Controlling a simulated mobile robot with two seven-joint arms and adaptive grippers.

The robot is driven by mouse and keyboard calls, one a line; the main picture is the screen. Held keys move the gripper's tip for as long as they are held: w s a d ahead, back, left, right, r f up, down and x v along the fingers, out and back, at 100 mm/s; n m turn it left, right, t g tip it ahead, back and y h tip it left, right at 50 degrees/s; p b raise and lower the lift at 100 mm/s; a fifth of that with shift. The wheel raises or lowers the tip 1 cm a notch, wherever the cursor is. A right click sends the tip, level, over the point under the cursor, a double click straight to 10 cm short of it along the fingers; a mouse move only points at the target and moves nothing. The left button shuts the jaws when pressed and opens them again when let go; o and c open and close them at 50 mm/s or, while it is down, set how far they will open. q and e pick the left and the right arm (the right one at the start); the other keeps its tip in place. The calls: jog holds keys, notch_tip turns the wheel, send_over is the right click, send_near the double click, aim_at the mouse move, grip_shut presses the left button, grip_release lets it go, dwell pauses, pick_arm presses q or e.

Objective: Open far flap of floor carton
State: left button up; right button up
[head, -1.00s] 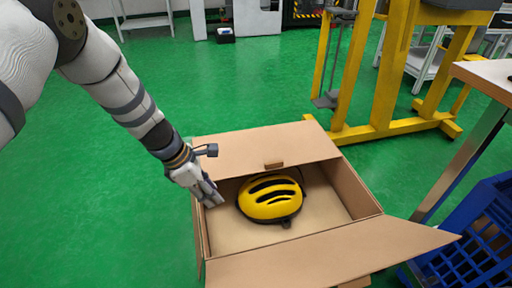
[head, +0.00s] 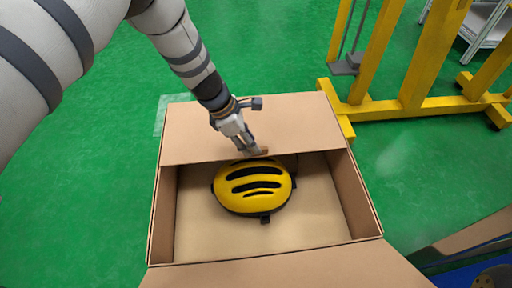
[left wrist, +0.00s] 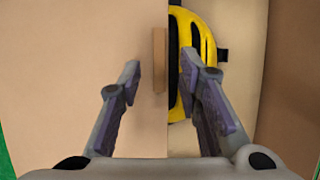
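The floor carton (head: 163,215) stands open at its near half, with a yellow and black helmet (head: 253,187) inside. Its far flap (head: 185,132) lies flat over the far part of the opening. A small tab (left wrist: 159,60) sits at that flap's free edge. My left gripper (head: 250,149) is over this edge beside the tab. In the left wrist view its fingers (left wrist: 160,82) are apart, with the tab and flap edge lying between them in the picture. Contact cannot be told. The helmet (left wrist: 205,55) shows past the right finger. My right gripper is out of view.
The carton's near flap (head: 290,270) is folded outward towards me. A yellow steel frame (head: 415,95) stands behind and to the right. Part of a table and something blue show at the lower right. Green floor (head: 95,190) is clear on the left.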

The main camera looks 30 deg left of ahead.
pick_arm(q)
jog(key=x, duration=0.3)
jog(key=shift+b, duration=0.4)
jog(key=shift+w+d, duration=0.1)
jog(key=shift+c, duration=0.6)
grip_shut()
jog(key=shift+r, duration=0.1)
